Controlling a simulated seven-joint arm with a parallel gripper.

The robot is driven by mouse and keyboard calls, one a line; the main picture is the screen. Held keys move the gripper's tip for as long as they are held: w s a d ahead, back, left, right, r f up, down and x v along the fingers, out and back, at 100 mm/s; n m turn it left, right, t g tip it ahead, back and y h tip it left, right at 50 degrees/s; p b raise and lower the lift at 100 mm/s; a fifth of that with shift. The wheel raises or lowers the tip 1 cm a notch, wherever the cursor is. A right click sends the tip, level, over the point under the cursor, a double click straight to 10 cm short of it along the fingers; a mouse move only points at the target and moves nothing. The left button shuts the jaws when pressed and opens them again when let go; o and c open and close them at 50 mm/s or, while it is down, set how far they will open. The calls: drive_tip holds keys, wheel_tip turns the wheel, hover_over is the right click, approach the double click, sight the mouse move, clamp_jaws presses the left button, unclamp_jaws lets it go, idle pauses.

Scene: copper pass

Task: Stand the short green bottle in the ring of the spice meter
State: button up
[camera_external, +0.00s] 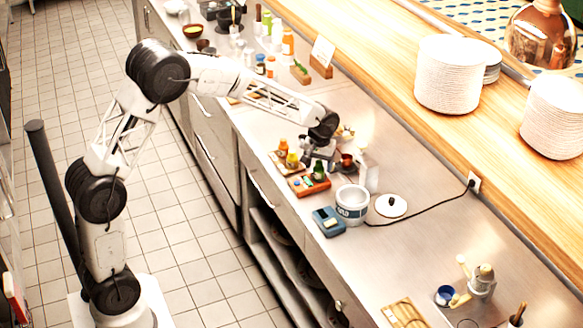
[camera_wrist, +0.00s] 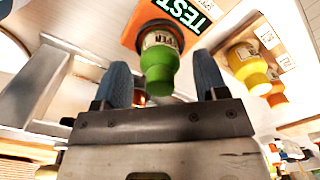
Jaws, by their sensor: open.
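The short green bottle (camera_wrist: 158,68) has a green cap and a pale label. In the wrist view it is between the two separated fingers of my gripper (camera_wrist: 160,85), with visible gaps on both sides. Its far end meets an orange unit with a black TEST panel (camera_wrist: 180,14), which looks like the spice meter. In the external view my gripper (camera_external: 317,160) is low over this orange unit (camera_external: 304,188), and the bottle (camera_external: 318,171) shows dark at its far side.
A yellow bottle (camera_external: 292,161) and an orange bottle (camera_external: 283,146) stand close left of my gripper. A small red-brown cup (camera_external: 346,161) and a white tub (camera_external: 352,203) are to the right. A blue device (camera_external: 328,222) is in front.

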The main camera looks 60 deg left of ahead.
sight(318, 163)
wheel_tip(318, 163, up, 11)
idle(0.5)
idle(0.4)
idle(0.4)
drive_tip(key=s+d+r+m, duration=0.1)
drive_tip(key=s+d+r, duration=0.25)
drive_tip(key=s, duration=0.35)
drive_tip(key=s+d+r+m+t, duration=0.15)
drive_tip(key=s+d, duration=0.25)
drive_tip(key=s, duration=0.4)
drive_tip(key=s+d+r+m, duration=0.2)
drive_tip(key=s+d+r, duration=0.1)
drive_tip(key=s, duration=0.4)
drive_tip(key=s+d+f+m, duration=0.2)
drive_tip(key=s+d, duration=0.1)
drive_tip(key=s, duration=0.9)
drive_tip(key=s+d+f+m+t, duration=0.1)
drive_tip(key=s+d+f+m, duration=0.1)
drive_tip(key=s, duration=1.1)
drive_tip(key=shift+s+d+m, duration=0.15)
drive_tip(key=shift+d+m, duration=0.2)
drive_tip(key=shift+d, duration=0.35)
